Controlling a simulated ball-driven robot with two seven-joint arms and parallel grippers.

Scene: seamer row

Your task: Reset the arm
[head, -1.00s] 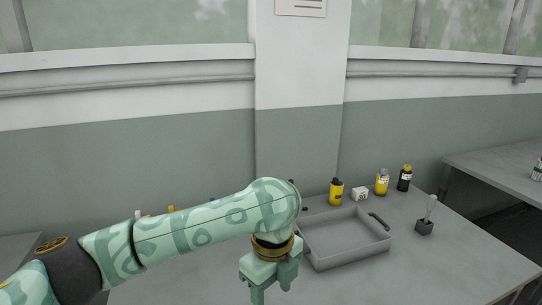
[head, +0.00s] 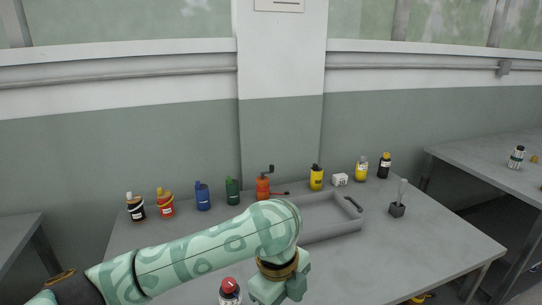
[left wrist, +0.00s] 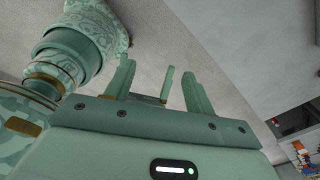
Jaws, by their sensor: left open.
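My left arm, pale green with darker swirls, reaches in from the lower left in the head view. Its left gripper (head: 280,286) points down in front of the grey tray, over the near part of the table; its fingertips are hard to make out there. In the left wrist view the left gripper (left wrist: 160,82) has its fingers apart, with no object visibly held between them. My right gripper is in neither view.
A grey tray (head: 318,238) lies right behind the gripper on the grey table (head: 420,250). Several bottles line the back, including a blue one (head: 202,196). A red-capped bottle (head: 230,291) stands just left of the gripper. The table's right front is clear.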

